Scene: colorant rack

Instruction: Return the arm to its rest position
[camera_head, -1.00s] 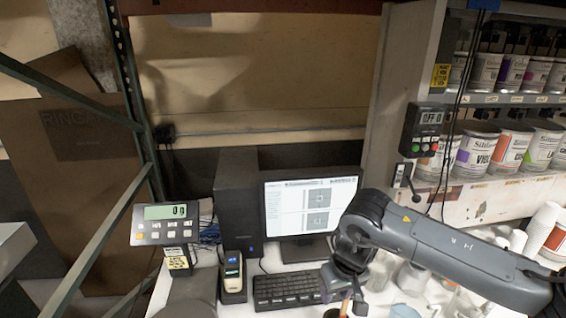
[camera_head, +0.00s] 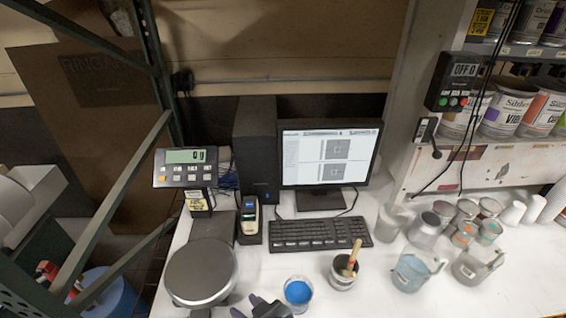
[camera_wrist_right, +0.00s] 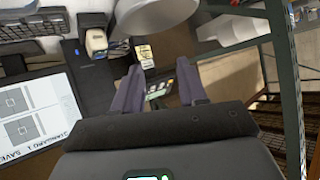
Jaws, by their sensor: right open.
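My right gripper (camera_head: 265,306) shows only in part at the bottom edge of the head view, just left of a cup of blue paint (camera_head: 298,292). In the right wrist view the gripper (camera_wrist_right: 160,78) has its two fingers apart, with nothing held between them. The rest of my right arm is out of the head view. My left gripper is in neither current view.
A round scale plate (camera_head: 200,272) lies left of the gripper. A keyboard (camera_head: 320,232) and monitor (camera_head: 328,155) stand behind. A brush cup (camera_head: 343,272), glass jugs (camera_head: 410,272) and several small cans stand to the right. A green metal frame (camera_head: 120,195) rises at left.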

